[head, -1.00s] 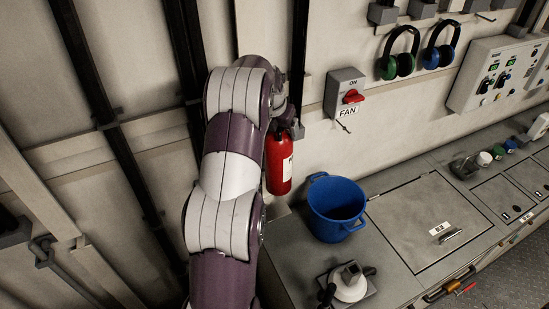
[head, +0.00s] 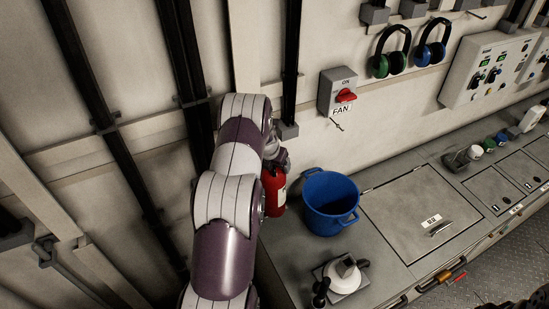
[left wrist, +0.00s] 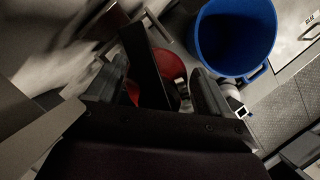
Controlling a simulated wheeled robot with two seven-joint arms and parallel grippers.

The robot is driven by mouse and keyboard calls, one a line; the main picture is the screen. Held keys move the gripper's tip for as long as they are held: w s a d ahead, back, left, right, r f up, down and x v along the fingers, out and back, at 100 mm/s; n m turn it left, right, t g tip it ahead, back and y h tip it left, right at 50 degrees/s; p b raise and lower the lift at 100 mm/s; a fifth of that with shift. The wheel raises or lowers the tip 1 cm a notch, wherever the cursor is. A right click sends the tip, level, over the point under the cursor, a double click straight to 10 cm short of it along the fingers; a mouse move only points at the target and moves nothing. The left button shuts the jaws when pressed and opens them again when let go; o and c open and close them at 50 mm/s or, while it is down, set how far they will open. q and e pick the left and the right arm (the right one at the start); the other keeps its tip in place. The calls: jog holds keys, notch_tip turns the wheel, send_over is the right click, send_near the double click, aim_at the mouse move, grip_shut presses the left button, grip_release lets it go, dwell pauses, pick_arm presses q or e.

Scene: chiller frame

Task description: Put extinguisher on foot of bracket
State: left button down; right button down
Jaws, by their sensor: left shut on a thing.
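The red fire extinguisher (head: 274,190) hangs upright, partly hidden behind my left arm. My left gripper (head: 277,157) is shut on its top. In the left wrist view the red body (left wrist: 170,66) shows beyond the two dark fingers (left wrist: 156,88), with a black part between them. A black upright rail (head: 291,65), which looks like the bracket, runs down the wall. Its grey foot block (head: 288,131) appears above the gripper in the head view. The extinguisher's base is partly hidden, and I cannot tell whether it touches the bench. My right gripper is not in view.
A blue bucket (head: 331,204) stands on the grey bench (head: 385,262) just right of the extinguisher. A white-topped fitting (head: 344,275) sits in front of it. A fan switch (head: 338,92) is on the wall to the right. More black rails (head: 100,110) stand at left.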

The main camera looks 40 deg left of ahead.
pick_arm(q)
grip_release()
jog(key=shift+s+d+f, duration=0.1)
jog(key=shift+s, duration=0.05)
jog(key=b+v, duration=0.2)
jog(key=v, duration=1)
jog(key=s+d+r+m, duration=0.1)
jog(key=s+d+m, duration=0.2)
jog(key=d+m, duration=0.35)
jog(key=s+d+r+m+g+h, duration=0.1)
jog(key=s+d+m, duration=0.1)
jog(key=d+m, duration=0.4)
jog(key=s+d+r+m, duration=0.1)
jog(key=s+d+m, duration=0.2)
jog(key=d+m, duration=0.35)
jog(key=s+d+m+g, duration=0.1)
jog(key=s+d+m, duration=0.2)
jog(key=s+m, duration=0.3)
jog(key=s+d+m, duration=0.3)
jog(key=s+m, duration=0.3)
jog(key=m, duration=0.7)
jog(key=shift+d+r+m+g, duration=0.35)
jog(key=shift+r+m+g, duration=0.05)
jog(key=shift+r, duration=0.05)
